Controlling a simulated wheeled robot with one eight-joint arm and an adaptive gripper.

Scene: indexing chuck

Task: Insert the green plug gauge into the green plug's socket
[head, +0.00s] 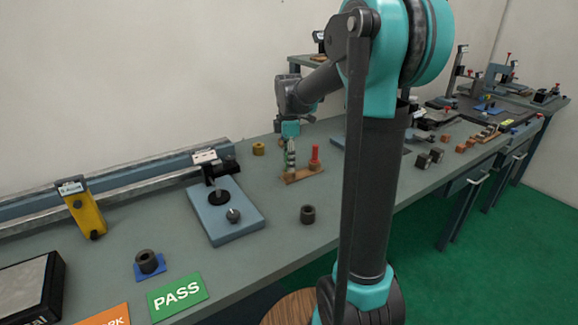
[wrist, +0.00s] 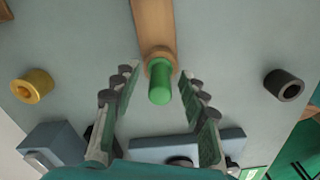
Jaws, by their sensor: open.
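The green plug gauge (wrist: 160,88) stands in a wooden holder (wrist: 153,25) in the wrist view, its rounded top towards the camera. My gripper (wrist: 156,78) is open, with one finger on each side of the plug and a gap to both. In the head view my gripper (head: 290,168) points down at the left end of the wooden holder (head: 303,175), and its fingers largely hide the green plug. A red plug (head: 315,160) stands at the holder's right end. I cannot identify the green plug's socket in either view.
A yellow ring (head: 258,148) and a dark ring (head: 307,214) lie on the bench either side of the holder. A blue-grey plate with a gauge stand (head: 240,225) is to the left. Small dark and copper blocks (head: 430,157) are to the right.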

